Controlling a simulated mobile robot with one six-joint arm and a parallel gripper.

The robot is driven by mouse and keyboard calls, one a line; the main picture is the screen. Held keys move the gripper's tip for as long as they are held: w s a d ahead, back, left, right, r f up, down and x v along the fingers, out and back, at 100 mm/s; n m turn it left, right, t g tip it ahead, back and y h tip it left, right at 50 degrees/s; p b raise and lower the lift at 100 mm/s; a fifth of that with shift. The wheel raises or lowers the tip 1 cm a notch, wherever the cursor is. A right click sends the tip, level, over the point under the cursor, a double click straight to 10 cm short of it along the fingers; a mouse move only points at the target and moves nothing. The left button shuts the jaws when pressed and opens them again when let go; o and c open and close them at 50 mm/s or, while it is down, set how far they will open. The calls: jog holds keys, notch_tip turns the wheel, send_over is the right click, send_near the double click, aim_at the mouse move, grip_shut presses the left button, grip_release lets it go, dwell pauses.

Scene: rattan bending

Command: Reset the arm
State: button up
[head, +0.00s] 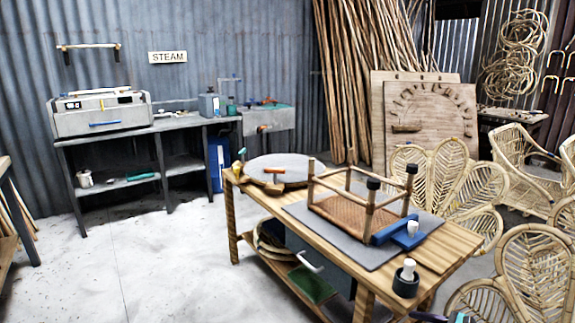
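My arm and gripper do not show clearly in the head view. A small dark piece with a teal spot (460,317) is cut off by the bottom edge at the right; I cannot tell what it is. The wooden workbench (450,248) stands at centre right. On its grey mat (372,255) rests an upturned wood frame with a woven seat (352,212), its legs up, two of them dark-capped. A blue block (405,235) with a white knob lies against its right corner.
A dark cup with a white piece (406,279) stands near the bench's front edge. A round grey plate (283,168) with tools is at its left end. Rattan chairs (530,265) crowd the right. A steam box (100,113) stands on the back-left bench. The floor (150,260) at left is clear.

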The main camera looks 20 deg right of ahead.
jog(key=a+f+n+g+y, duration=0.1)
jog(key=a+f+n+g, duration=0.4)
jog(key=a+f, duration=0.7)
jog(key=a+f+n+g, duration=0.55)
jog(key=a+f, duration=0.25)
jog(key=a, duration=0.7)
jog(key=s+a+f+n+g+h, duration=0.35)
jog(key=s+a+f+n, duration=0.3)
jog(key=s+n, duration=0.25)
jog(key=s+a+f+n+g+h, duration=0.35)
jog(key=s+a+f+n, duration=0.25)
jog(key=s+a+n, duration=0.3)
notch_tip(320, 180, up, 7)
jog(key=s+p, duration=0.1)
jog(key=p, duration=0.5)
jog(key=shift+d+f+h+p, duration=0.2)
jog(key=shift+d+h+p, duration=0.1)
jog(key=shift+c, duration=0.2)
